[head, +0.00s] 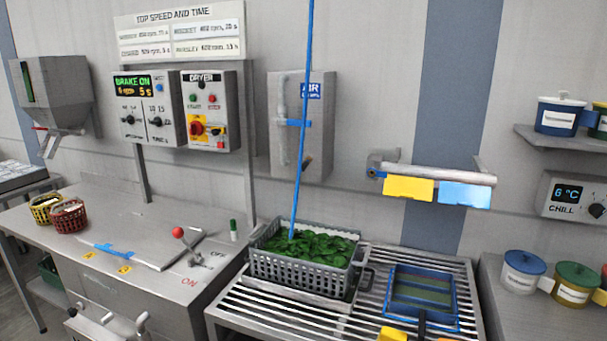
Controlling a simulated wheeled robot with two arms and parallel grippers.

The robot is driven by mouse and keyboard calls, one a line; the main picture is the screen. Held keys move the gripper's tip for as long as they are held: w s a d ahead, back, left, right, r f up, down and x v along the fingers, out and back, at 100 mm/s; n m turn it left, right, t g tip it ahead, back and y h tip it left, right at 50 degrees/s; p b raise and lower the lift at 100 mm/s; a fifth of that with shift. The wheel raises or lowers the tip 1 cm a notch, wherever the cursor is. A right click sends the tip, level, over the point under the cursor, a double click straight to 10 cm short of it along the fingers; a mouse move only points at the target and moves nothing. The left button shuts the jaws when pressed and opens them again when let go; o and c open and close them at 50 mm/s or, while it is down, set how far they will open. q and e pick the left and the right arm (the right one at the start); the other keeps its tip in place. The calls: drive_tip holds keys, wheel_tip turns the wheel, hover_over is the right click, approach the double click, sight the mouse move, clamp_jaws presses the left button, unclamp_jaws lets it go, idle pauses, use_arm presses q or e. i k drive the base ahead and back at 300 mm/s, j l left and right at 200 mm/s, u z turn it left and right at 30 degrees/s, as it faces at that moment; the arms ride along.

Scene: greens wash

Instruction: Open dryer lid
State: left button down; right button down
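The dryer is the steel cabinet (150,297) at the left, with a flat top. A square steel panel that looks like its lid (168,251) lies flat and looks shut. A blue strip (115,250) lies left of the panel. The speed panel (148,106) above shows green "BRAKE ON" and an orange "5 s". The dryer control box (210,112) has a red rotary switch on yellow. Neither of my grippers shows in the head view.
Red (69,217) and yellow (45,208) baskets stand on the dryer top's left. A grey crate of greens (257,268) sits on the slatted rack (235,303), with a thin blue pole rising from it. A blue tray (393,298) lies to its right.

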sight(150, 243)
drive_tip(key=i+j+z, duration=0.15)
drive_tip(key=j, duration=1.2)
drive_tip(key=i+j+z, duration=0.2)
drive_tip(key=j, duration=1.15)
drive_tip(key=k+j+z, duration=0.15)
drive_tip(key=j, duration=1.2)
drive_tip(key=k+j+z, duration=0.15)
drive_tip(key=j, duration=1.2)
drive_tip(key=i+j, duration=0.05)
drive_tip(key=i, duration=0.05)
